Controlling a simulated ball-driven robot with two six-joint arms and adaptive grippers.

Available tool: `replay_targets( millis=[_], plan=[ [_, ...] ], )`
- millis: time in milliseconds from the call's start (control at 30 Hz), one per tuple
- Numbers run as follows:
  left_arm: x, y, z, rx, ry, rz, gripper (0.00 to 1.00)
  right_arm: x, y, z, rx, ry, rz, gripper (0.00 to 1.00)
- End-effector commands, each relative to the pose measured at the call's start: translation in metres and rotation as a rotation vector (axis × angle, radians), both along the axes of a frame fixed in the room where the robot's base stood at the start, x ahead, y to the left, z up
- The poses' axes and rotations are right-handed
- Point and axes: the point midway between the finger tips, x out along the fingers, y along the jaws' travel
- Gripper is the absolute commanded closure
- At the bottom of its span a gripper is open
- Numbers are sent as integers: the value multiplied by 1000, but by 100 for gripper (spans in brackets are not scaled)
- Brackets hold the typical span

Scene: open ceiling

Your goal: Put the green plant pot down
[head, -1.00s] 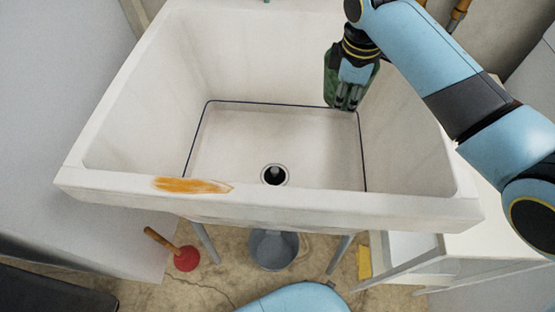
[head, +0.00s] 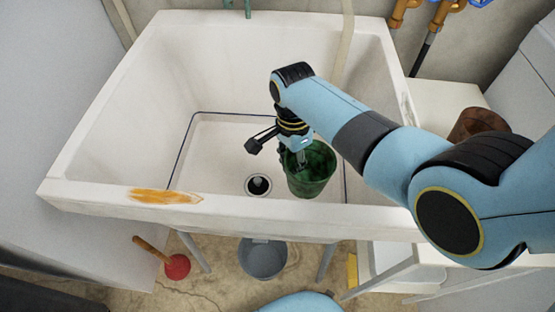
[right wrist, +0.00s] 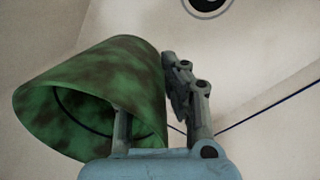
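The mottled green plant pot (head: 316,176) is inside the white sink (head: 160,92), to the right of the drain, with its open top facing up in the head view. My right gripper (head: 299,158) reaches down to the pot's rim. In the right wrist view the pot (right wrist: 90,85) is at the left, and my right gripper (right wrist: 152,125) has one finger inside it and the other outside, pinching its wall. Whether the pot's base touches the sink floor cannot be told. My left gripper is not in view.
The drain (head: 258,185) lies in the sink floor. The sink floor left of the pot is clear. A brown pot (head: 476,123) stands on a white surface at the right. A grey bucket (head: 262,258) and a red plunger (head: 177,266) are on the floor below.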

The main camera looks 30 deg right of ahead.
Motion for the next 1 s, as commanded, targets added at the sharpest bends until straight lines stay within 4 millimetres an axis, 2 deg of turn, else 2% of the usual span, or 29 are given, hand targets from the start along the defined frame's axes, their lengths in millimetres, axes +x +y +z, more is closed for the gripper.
replay_targets(
  millis=[33,100,267,400,500,867,1000],
  plan=[
    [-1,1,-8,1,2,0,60,-1,0,-15,0,4,0,100],
    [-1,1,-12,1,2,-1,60,-1,-1,-27,0,4,0,100],
    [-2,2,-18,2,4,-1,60,0,-1,-43,-1,2,1,100],
    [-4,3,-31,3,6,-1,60,0,-1,-66,-1,3,2,100],
    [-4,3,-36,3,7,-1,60,-1,-1,-77,-1,3,2,100],
    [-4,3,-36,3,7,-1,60,0,-1,-80,-1,0,3,100],
    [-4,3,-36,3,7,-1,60,0,-1,-79,-1,0,3,81]
  ],
)
